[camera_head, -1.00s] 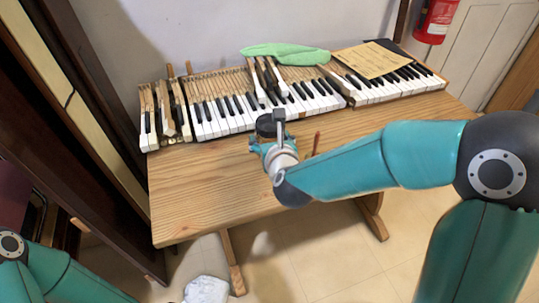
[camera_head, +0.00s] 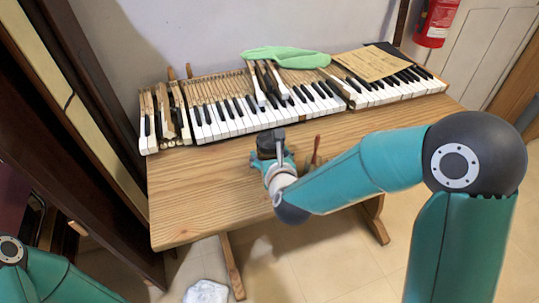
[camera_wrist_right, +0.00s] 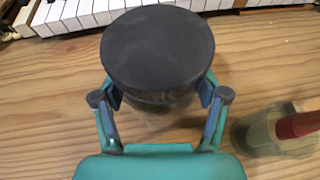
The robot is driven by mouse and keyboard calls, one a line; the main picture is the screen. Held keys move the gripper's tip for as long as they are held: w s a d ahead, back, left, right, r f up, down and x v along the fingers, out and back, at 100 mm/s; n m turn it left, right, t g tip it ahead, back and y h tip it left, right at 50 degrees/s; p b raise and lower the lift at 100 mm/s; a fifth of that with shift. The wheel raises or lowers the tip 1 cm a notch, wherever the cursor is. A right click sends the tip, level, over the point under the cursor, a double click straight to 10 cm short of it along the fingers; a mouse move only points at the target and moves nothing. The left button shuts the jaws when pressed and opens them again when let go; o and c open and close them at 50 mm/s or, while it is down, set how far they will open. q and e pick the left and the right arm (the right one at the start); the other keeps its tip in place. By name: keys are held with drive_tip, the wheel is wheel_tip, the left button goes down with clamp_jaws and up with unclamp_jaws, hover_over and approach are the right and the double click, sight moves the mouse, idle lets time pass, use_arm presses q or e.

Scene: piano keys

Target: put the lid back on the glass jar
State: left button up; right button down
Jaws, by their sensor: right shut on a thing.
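My right gripper (camera_head: 272,162) is shut on a dark round lid (camera_wrist_right: 157,45) above the wooden table. In the right wrist view its two fingers (camera_wrist_right: 162,94) press on the lid's sides from left and right. A hazy, see-through grey-brown area shows just under the lid; I cannot tell whether it is glass of a jar or shadow. A greenish see-through vessel (camera_wrist_right: 262,133) with a red stick-like thing in it stands to the right, apart from the gripper. My left gripper is out of view; only part of that arm shows at lower left.
A row of piano keys (camera_head: 235,119) lines the table's (camera_head: 190,205) back, with a green cloth (camera_head: 285,54) and a brown sheet (camera_head: 368,62) on it. The red thing (camera_head: 316,150) stands close to my right forearm. The table's left front is bare.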

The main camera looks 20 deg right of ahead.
drive_tip(key=shift+c, duration=0.2)
unclamp_jaws()
drive_tip(key=shift+r, duration=0.1)
drive_tip(key=shift+s+a+r, duration=0.1)
drive_tip(key=shift+s, duration=0.3)
drive_tip(key=v, duration=0.8)
drive_tip(key=shift+s+r+b, duration=0.1)
drive_tip(key=shift+s+b, duration=0.2)
drive_tip(key=shift+b, duration=0.05)
drive_tip(key=shift+s+b, duration=0.3)
drive_tip(key=shift+b, duration=0.5)
drive_tip(key=shift+s+a+r+b, duration=0.1)
drive_tip(key=shift+s+r+b, duration=0.2)
drive_tip(key=shift+s+b, duration=0.25)
drive_tip(key=shift+s+r, duration=0.2)
drive_tip(key=shift+s, duration=0.1)
